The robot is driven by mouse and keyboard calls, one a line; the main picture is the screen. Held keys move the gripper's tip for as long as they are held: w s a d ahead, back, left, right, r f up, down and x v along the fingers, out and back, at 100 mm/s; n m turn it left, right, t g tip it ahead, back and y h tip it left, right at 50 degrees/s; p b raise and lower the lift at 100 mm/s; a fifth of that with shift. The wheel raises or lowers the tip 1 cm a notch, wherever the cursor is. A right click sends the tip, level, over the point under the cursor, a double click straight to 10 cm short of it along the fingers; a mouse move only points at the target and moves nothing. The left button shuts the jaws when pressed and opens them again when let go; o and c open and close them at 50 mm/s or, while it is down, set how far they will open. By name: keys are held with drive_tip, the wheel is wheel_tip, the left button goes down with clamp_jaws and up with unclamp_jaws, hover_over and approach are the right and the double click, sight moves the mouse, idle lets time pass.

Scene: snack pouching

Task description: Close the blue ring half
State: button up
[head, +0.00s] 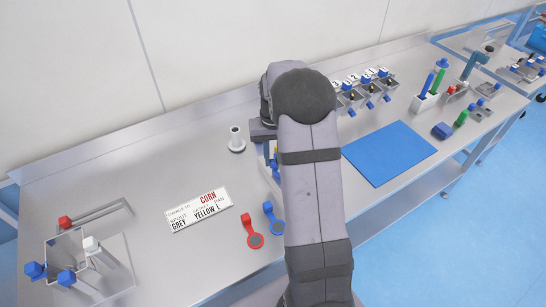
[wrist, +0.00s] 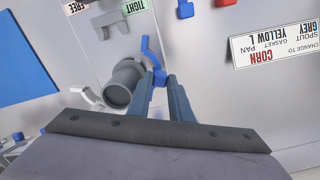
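In the wrist view, a blue cranked piece (wrist: 151,52), which looks like the handle of the blue ring half, stands up beside a grey round spout (wrist: 121,84). Its lower end lies between the fingertips of my gripper (wrist: 158,82) and fills the narrow gap, so the fingers look shut on it. The ring part itself is not clearly seen. A white curved piece (wrist: 87,96) is on the other side of the spout. In the head view my arm hides the gripper and most of this station; a bit of blue and yellow shows at its left edge.
A plate beside the spout carries the labels FREE and TIGHT (wrist: 138,6). A sign (head: 198,209) reads CORN, GREY, YELLOW L. A red ring piece (head: 254,239) and a blue one (head: 275,225) lie near the front edge. A blue mat (head: 389,153) is right of my arm.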

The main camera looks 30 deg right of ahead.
drive_tip(key=o, duration=0.3)
drive_tip(key=shift+a, duration=0.1)
drive_tip(key=m, duration=0.1)
drive_tip(key=w+a+m, duration=0.1)
drive_tip(key=m, duration=0.1)
drive_tip(key=w+m, duration=0.1)
drive_tip(key=m, duration=0.1)
drive_tip(key=shift+a, duration=0.15)
wheel_tip(320, 180, up, 7)
drive_tip(key=w+m+b, duration=0.2)
drive_tip(key=m, duration=0.2)
drive_tip(key=s+a+f+n+b, duration=0.2)
drive_tip(key=s+a+f+n, duration=0.2)
drive_tip(key=s, duration=0.4)
drive_tip(key=s+a+f+n+b, duration=0.3)
drive_tip(key=s+a+f+n, duration=0.1)
drive_tip(key=s, duration=0.4)
drive_tip(key=s+a+f+n+b, duration=0.3)
drive_tip(key=s+a+f+n, duration=0.2)
drive_tip(key=s+a, duration=0.2)
drive_tip(key=shift+s+a+f, duration=0.15)
drive_tip(key=shift+s, duration=0.3)
drive_tip(key=shift+s+a+f+n, duration=0.15)
drive_tip(key=shift+s+f+n, duration=0.2)
drive_tip(key=shift+s, duration=0.3)
